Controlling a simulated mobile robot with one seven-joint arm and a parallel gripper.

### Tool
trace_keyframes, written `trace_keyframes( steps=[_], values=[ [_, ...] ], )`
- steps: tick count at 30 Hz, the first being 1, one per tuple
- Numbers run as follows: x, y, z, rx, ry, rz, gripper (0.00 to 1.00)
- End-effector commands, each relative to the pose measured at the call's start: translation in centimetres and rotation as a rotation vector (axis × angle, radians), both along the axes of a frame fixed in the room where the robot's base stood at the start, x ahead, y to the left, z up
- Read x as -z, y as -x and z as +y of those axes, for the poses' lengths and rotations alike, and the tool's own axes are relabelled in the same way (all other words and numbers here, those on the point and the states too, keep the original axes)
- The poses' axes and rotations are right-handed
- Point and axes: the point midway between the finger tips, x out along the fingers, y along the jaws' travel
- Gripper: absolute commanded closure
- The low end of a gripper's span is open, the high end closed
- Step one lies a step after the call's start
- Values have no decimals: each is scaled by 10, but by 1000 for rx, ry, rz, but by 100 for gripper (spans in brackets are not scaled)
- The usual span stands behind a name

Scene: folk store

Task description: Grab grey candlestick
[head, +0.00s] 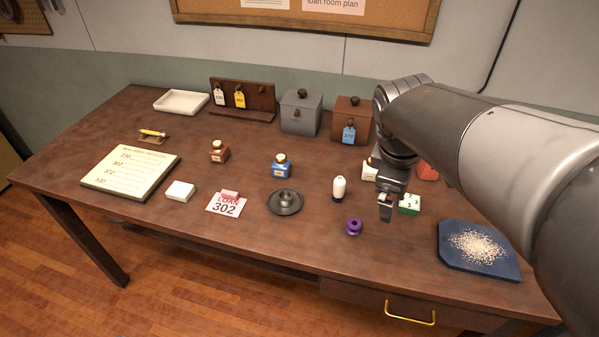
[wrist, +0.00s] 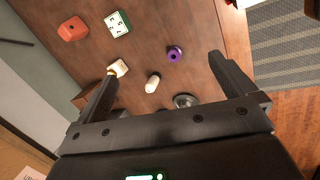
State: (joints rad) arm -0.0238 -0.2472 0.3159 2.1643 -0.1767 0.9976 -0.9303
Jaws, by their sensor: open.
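The grey candlestick (head: 285,202) is a low round dish with a short raised socket in its middle. It stands upright on the wooden table, near the centre in the head view. In the wrist view the candlestick (wrist: 185,101) shows between the fingers at the bottom, partly hidden by the gripper body. My gripper (head: 386,205) is to the right of the candlestick, above the table, and apart from it. In the wrist view my gripper (wrist: 163,68) has its fingers spread wide with nothing held between them.
A white bottle (head: 339,189) and a purple spool-like object (head: 354,227) stand between gripper and candlestick. A blue ink bottle (head: 282,166) is just behind the candlestick; a pink-topped 302 card (head: 226,207) lies left. A blue mat (head: 451,259) with white grains is at right.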

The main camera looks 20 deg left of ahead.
Motion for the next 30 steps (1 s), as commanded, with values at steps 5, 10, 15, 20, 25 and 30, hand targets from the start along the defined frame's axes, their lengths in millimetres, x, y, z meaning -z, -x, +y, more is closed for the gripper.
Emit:
trace_keyframes(
  steps=[5,10,15,20,25,30],
  values=[
    [19,-35,49,-415,117,117,0],
    [40,-61,97,-816,193,213,0],
    [63,-81,147,-1217,233,287,0],
    [86,-95,193,-1586,243,327,0],
    [105,-105,233,-1915,235,332,0],
    [116,-109,255,-2101,226,319,0]
  ],
)
